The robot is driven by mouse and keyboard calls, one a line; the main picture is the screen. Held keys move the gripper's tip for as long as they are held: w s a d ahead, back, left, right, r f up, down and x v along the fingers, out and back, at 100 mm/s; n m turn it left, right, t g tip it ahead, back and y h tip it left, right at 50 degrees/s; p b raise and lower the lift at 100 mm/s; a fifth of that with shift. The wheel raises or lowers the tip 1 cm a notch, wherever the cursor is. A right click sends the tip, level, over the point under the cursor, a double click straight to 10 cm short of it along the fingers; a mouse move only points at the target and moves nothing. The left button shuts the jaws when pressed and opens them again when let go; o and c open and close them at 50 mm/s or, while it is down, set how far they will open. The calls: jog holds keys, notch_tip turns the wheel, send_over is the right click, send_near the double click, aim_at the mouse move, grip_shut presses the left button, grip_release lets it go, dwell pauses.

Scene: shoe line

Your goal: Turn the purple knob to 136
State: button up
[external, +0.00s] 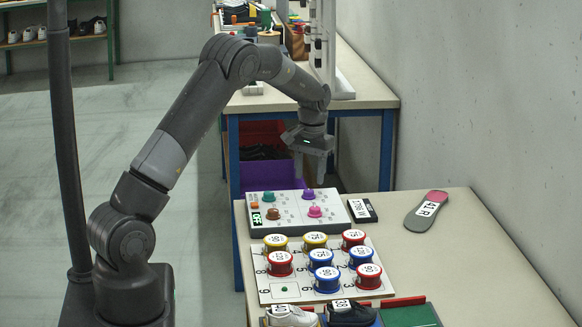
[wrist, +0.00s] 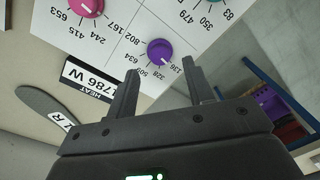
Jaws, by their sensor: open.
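The purple knob (external: 308,194) is at the back right of a white control panel (external: 340,222). In the wrist view the purple knob (wrist: 158,50) is round, with 634, 502, 328 and 136 printed around it. Its white mark points toward the lower right, near 328 and 136; I cannot tell exactly where it is set. My gripper (external: 313,165) points down above the back of the panel. In the wrist view my gripper (wrist: 160,69) is open and empty, its fingertips apart, with the knob just beyond the gap. I see no contact with it.
A pink knob (external: 315,211), a green knob (external: 268,196) and a brown knob (external: 273,214) share the panel. A HEAT 1786 W plate (wrist: 90,79) lies beside it, near a grey insole (external: 426,211). A board of coloured spools (external: 262,296) stands in front.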

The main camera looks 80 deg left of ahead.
aim_at(311, 191)
notch_tip(311, 191, up, 7)
jog(key=shift+w, duration=0.15)
jog(key=shift+d, duration=0.15)
dwell(0.4)
jog(key=s+d+r+m+t, duration=0.1)
jog(key=d+r+m, duration=0.1)
jog(key=d+r, duration=0.5)
jog(key=s+d+r+m+t, duration=0.1)
jog(key=d+r, duration=0.1)
jog(key=d, duration=0.9)
jog(key=s+d+r+m+t, duration=0.1)
jog(key=s+d+r+m, duration=0.1)
jog(key=d+r, duration=0.45)
jog(key=s+d+f+m+t, duration=0.1)
jog(key=s+d+m, duration=0.1)
jog(key=s+d, duration=0.6)
jog(key=s+d+f+m+t, duration=0.2)
jog(key=s+d, duration=0.7)
jog(key=d, duration=0.5)
jog(key=shift+s+m, duration=0.25)
jog(key=shift+m, duration=0.55)
jog(key=shift+f, duration=0.1)
